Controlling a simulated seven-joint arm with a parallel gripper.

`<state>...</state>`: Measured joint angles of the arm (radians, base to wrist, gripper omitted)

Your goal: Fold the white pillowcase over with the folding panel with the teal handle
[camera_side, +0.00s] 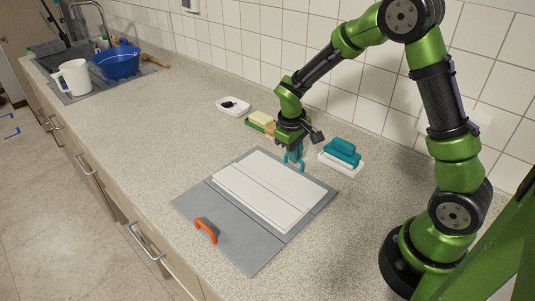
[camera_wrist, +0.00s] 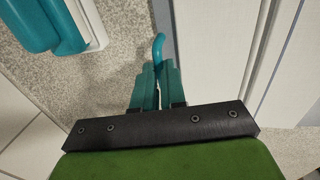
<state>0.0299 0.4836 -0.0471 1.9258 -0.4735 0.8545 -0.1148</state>
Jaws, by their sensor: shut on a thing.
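The white pillowcase (camera_side: 265,190) lies flat on a grey folding board (camera_side: 225,238) on the counter. It also fills much of the right side of the wrist view (camera_wrist: 215,45). The teal handle (camera_wrist: 158,44) is at the board's back edge, close to the pillowcase's far side. My gripper (camera_side: 294,153) reaches down over that edge, and its teal fingers (camera_wrist: 157,88) are shut on the handle. The fingers hide most of the handle. The board's panels look flat.
An orange handle (camera_side: 206,231) stands on the board's front panel. A white dish with teal items (camera_side: 342,153) is close to the right of my gripper. A green tray with a yellow block (camera_side: 261,119) and a white dish (camera_side: 233,106) stand behind. The tiled wall is close behind.

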